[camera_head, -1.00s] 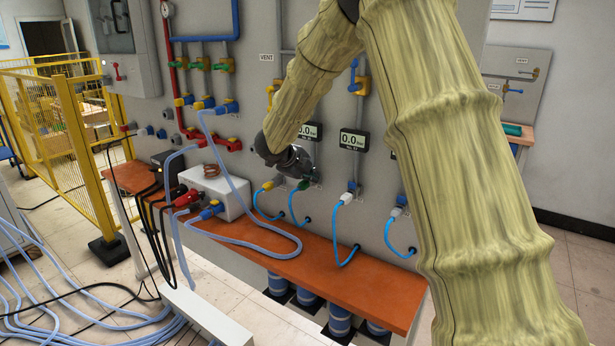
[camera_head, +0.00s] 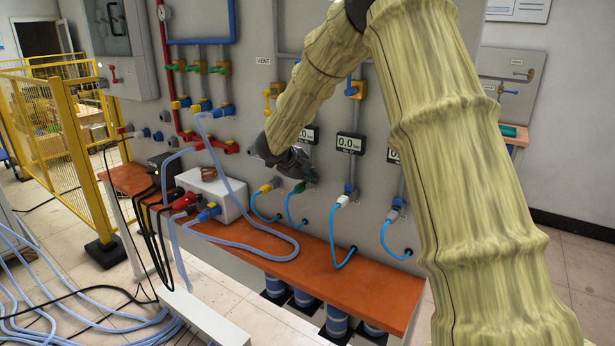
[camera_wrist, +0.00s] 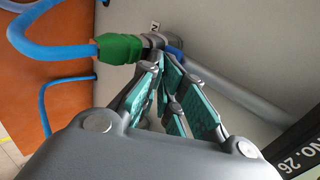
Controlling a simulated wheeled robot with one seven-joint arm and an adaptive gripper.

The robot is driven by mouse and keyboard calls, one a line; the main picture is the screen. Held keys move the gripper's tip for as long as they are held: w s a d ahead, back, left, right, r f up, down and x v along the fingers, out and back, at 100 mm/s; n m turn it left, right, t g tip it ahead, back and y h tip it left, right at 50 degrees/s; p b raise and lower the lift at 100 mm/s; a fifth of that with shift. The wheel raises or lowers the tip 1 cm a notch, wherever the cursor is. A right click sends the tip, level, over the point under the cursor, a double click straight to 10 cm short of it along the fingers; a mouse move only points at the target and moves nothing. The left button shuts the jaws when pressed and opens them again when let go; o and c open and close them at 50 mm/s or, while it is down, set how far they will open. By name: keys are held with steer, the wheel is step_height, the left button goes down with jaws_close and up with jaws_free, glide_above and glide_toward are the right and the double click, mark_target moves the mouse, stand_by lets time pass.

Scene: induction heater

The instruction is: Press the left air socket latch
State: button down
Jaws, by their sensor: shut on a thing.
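A green hose plug (camera_head: 299,187) with a light blue hose sits in a grey air socket on the wall panel, just below my gripper (camera_head: 308,177). In the wrist view the green plug (camera_wrist: 120,48) lies left of my fingertips. A blue latch part (camera_wrist: 174,50) shows beside the grey socket (camera_wrist: 152,41) at the tips. My teal-padded fingers (camera_wrist: 168,68) are closed together at this socket, shut on the latch; the exact contact is partly hidden. A yellow plug (camera_head: 266,187) is left of the green one, and a white plug (camera_head: 342,200) is to its right.
An orange shelf (camera_head: 330,285) runs below the sockets and carries a white box (camera_head: 222,190) and loose hoses. Pressure gauges (camera_head: 351,143) and a grey pipe (camera_wrist: 235,95) are close to my gripper. A yellow fence (camera_head: 70,130) stands at left.

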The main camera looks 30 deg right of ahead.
steer(key=a+f+b+v, duration=0.1)
steer(key=f+v, duration=0.1)
steer(key=v, duration=1)
steer(key=shift+s+a+r, duration=0.3)
steer(key=shift+s+a, duration=0.15)
steer(key=shift+a, duration=0.2)
